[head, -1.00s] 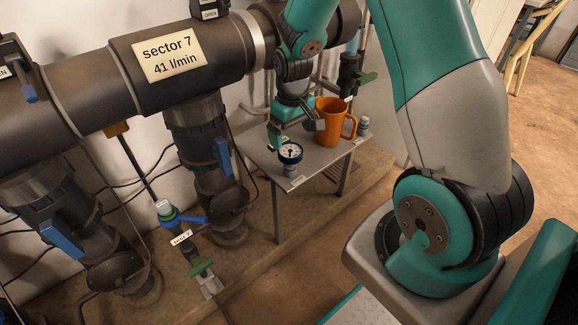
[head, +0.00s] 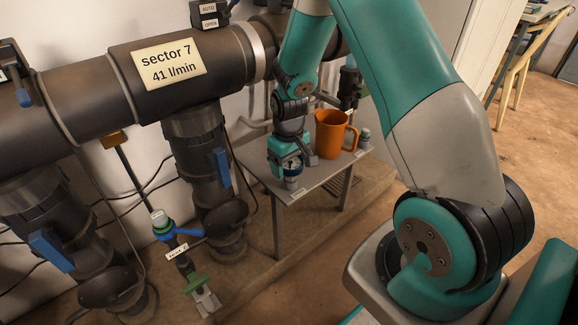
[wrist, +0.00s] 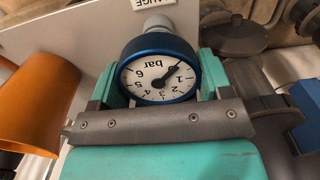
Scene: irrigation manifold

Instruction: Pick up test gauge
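The test gauge (wrist: 160,75) has a blue rim and a white dial marked "bar". In the wrist view it sits between the two teal fingers of my gripper (wrist: 164,85), with its dial facing the camera. Whether both fingers press on it cannot be made out. In the head view my gripper (head: 289,164) is down at the gauge, hiding most of it. The gauge's pale lower fitting (head: 291,183) shows below the fingers, at the front corner of the small metal table (head: 318,178).
An orange mug (head: 331,135) stands on the table close to the right of my gripper; it also shows at the left in the wrist view (wrist: 35,105). A small grey fitting (head: 364,138) is at the table's right end. Large pipes (head: 190,60) and valves stand at the left.

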